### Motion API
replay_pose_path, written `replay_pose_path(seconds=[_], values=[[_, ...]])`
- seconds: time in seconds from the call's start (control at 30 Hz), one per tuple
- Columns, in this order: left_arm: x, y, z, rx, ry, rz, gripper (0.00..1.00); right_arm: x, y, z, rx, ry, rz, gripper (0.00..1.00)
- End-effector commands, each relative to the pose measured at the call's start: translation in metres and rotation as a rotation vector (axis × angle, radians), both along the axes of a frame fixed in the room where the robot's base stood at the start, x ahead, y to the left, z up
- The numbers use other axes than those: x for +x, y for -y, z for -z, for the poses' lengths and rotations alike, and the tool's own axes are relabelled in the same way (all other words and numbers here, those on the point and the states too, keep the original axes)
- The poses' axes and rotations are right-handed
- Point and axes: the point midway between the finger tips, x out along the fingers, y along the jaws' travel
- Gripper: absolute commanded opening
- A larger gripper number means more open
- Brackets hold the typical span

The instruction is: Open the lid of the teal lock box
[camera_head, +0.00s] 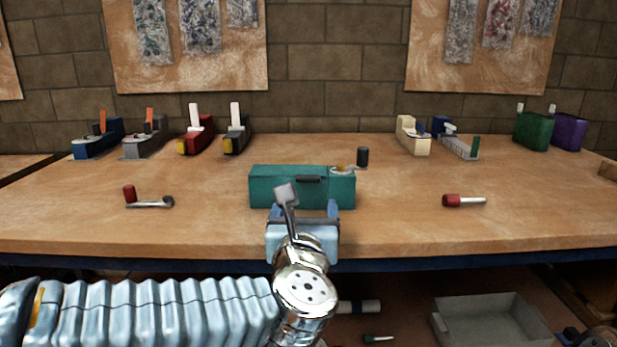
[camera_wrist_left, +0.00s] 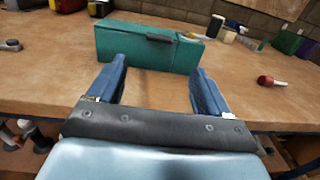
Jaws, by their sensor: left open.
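The teal lock box (camera_head: 262,187) sits in the middle of the wooden table with its lid closed. A dark handle (camera_head: 308,179) lies on its upper front, and a crank with a black knob (camera_head: 362,157) shows at its right end. The box also shows in the left wrist view (camera_wrist_left: 125,46), ahead of the fingers. My left gripper (camera_head: 305,212) is in front of the box, and in the left wrist view (camera_wrist_left: 160,80) its two blue fingers are apart with nothing between them. It covers part of the box's front in the head view. My right gripper is not in view.
A crank with a red knob (camera_head: 130,195) lies left of the box, and a red-handled tool (camera_head: 452,200) lies right. Several coloured devices stand along the back. The table's front edge is near my left gripper. A grey tray (camera_head: 490,320) is below.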

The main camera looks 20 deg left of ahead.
Motion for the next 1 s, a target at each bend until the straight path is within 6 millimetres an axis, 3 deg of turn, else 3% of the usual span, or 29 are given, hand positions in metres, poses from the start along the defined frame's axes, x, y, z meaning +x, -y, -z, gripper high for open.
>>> replay_pose_path(seconds=[0.5,0.7,1.0], values=[[0.106,-0.025,-0.001,0.002,-0.003,-0.002,0.79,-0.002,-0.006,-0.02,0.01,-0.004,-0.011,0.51],[0.122,-0.028,0.0,0.003,-0.002,0.001,0.79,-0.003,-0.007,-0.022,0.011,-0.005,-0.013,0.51],[0.123,-0.029,0.001,0.002,-0.001,0.0,0.77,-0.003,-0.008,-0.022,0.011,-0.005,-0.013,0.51]])
